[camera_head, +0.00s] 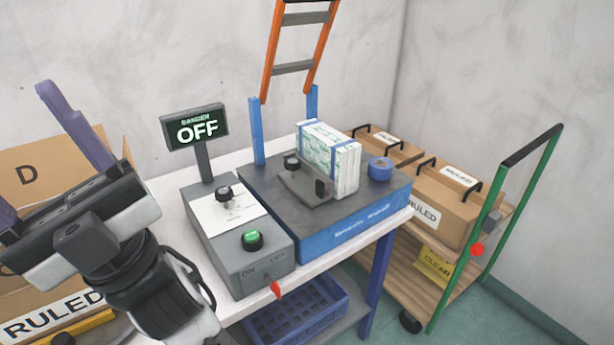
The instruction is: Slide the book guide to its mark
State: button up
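The book guide (302,188) appears to be the low grey plate with a dark upright tab, on the dark top of the blue-sided machine (350,232). It lies against the near left side of an upright bundle of white-green sheets or books (330,158). A black knob (291,162) stands at its far left end. I cannot make out the mark. My gripper (27,150) is at the left edge, well left of the guide and apart from it. Its purple fingers are spread with nothing seen between them; one is partly cut off by the frame.
A grey control box (236,240) with a green button, a red lever and an "OFF" sign (197,128) stands left of the machine. Blue tape (380,168) sits right of the bundle. An orange ladder-like frame (295,68) rises behind. A green-handled cart (460,290) with boxes is right.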

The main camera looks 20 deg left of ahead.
aim_at(304, 178)
jog(key=i+u, duration=0.25)
jog(key=u, duration=0.15)
jog(key=i+l+u, duration=0.15)
jog(key=u, duration=0.25)
jog(key=i+l+u, duration=0.2)
jog(key=i+u, duration=0.2)
jog(key=k, duration=0.05)
